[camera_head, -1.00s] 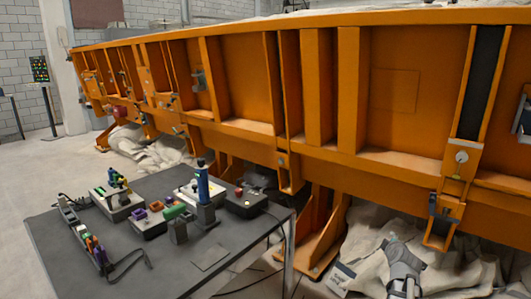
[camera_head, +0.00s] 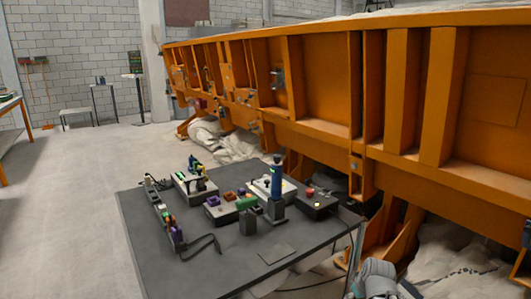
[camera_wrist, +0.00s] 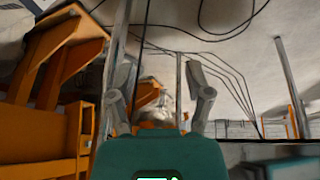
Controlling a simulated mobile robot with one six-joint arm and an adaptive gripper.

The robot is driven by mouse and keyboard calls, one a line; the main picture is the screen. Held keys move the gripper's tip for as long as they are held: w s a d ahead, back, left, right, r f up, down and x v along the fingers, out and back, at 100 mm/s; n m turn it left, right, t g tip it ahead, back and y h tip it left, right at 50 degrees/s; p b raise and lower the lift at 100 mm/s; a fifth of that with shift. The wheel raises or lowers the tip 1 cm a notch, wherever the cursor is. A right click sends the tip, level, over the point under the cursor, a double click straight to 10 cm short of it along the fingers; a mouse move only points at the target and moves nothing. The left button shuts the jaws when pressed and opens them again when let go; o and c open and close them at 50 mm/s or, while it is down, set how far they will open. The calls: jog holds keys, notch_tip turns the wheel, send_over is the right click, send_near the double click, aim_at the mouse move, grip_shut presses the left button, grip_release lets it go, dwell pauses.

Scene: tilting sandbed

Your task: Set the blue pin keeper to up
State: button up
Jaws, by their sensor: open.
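I cannot tell for sure which part is the blue pin keeper. A dark blue upright cylinder (camera_head: 276,182) stands on a grey base on the dark table in the head view. A smaller device (camera_head: 195,175) with blue, yellow and green parts sits behind it to the left. My gripper (camera_wrist: 153,75) is open in the wrist view, with nothing between its fingers. It points at the room's floor and the orange frame, and no table device shows clearly there. In the head view only part of my arm shows at the bottom edge, right of the table.
The dark table (camera_head: 190,270) also holds a green cylinder (camera_head: 246,203), purple blocks (camera_head: 213,201), a box with a red button (camera_head: 310,193), and a strip with cables (camera_head: 160,215). The large orange sandbed frame (camera_head: 330,90) stands behind and right. Open floor (camera_head: 70,200) lies left.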

jog(key=s+a+f+m+g, duration=0.2)
jog(key=s+a+m+g, duration=0.25)
jog(key=s+a, duration=0.5)
notch_tip(320, 180, up, 33)
jog(key=w+a+p, duration=0.1)
jog(key=w+p, duration=0.1)
jog(key=p, duration=3)
jog(key=shift+a+f+n+h, duration=0.2)
jog(key=shift+a+n+h, duration=0.1)
jog(key=shift+n+h, duration=0.15)
jog(key=shift+c, duration=0.6)
jog(key=shift+d, duration=0.1)
